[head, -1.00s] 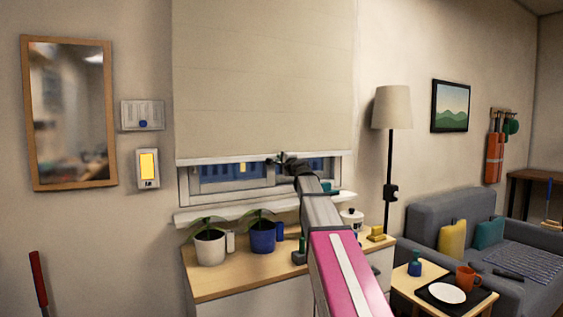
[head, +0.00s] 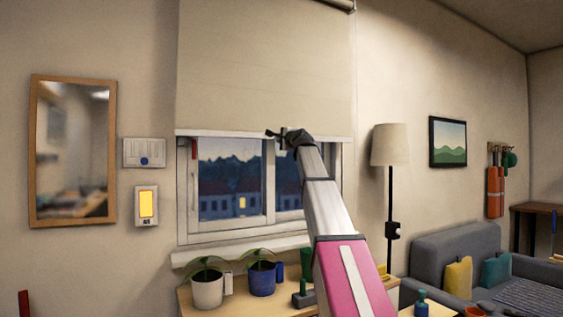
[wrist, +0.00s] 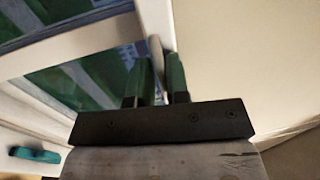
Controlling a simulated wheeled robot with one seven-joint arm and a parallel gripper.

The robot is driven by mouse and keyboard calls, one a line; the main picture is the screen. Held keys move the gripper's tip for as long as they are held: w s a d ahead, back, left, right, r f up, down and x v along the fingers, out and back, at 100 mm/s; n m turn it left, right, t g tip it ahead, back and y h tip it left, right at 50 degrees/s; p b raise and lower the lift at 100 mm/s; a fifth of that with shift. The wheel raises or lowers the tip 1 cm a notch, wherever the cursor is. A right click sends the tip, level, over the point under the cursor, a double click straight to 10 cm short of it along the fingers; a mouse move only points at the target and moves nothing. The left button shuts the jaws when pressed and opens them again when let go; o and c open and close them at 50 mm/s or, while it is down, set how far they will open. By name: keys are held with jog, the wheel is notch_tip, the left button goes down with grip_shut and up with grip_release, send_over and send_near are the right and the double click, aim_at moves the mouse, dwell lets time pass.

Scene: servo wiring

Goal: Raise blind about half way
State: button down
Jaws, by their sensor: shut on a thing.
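The cream roller blind (head: 262,75) hangs over the upper part of the window. Its white bottom bar (head: 225,133) sits just below the top of the window frame, and the panes (head: 232,185) below show a dusk view. My gripper (head: 283,137) is at the middle of the bottom bar, shut on it. In the wrist view, my gripper's two green-tipped fingers (wrist: 158,78) close on the bar's thin pale edge (wrist: 157,58), with the blind cloth (wrist: 240,60) on the right. The exact contact is partly hidden by the fingers.
Below the window are a sill (head: 235,250) and a cabinet top with a white plant pot (head: 207,289) and a blue plant pot (head: 261,279). A floor lamp (head: 389,150) stands right of the window. A mirror (head: 73,150) hangs on the left.

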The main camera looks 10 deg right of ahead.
aim_at(278, 120)
notch_tip(278, 120, up, 8)
jog(key=shift+f, duration=0.15)
dwell(0.3)
jog(key=c, duration=1.3)
grip_release()
jog(key=v, duration=1)
jog(key=shift+s+d+f, duration=0.1)
jog(key=shift+s, duration=0.3)
